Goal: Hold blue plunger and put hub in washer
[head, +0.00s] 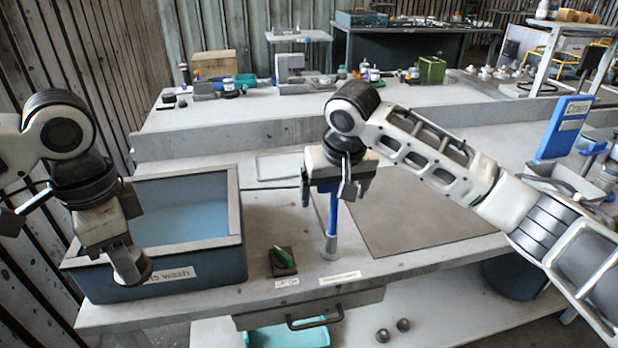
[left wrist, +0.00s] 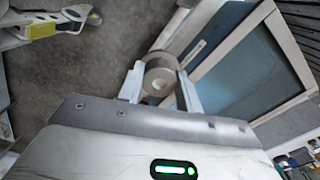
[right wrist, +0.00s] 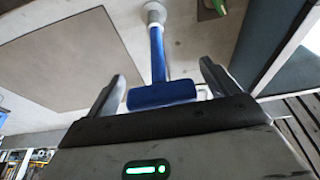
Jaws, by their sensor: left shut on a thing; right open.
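The hub (head: 133,274) is a grey round metal part with a centre hole, gripped in my left gripper (head: 122,250). The left wrist view shows the hub (left wrist: 160,78) between the fingertips, beside the washer's labelled wall. The washer (head: 235,215) is an open blue-grey tank with a pale rim and blue inside; it also shows in the left wrist view (left wrist: 283,50). The blue plunger (head: 332,212) stands upright on a pale round base. My right gripper (head: 328,190) is over its top, open. In the right wrist view the T-shaped handle (right wrist: 162,94) lies between the spread fingers.
A green rocker switch (head: 284,257) sits on the bench between washer and plunger. A grey mat (head: 420,215) lies right of the plunger. A drawer handle (head: 315,320) juts from the bench front. A blue sign stand (head: 565,128) is at the right.

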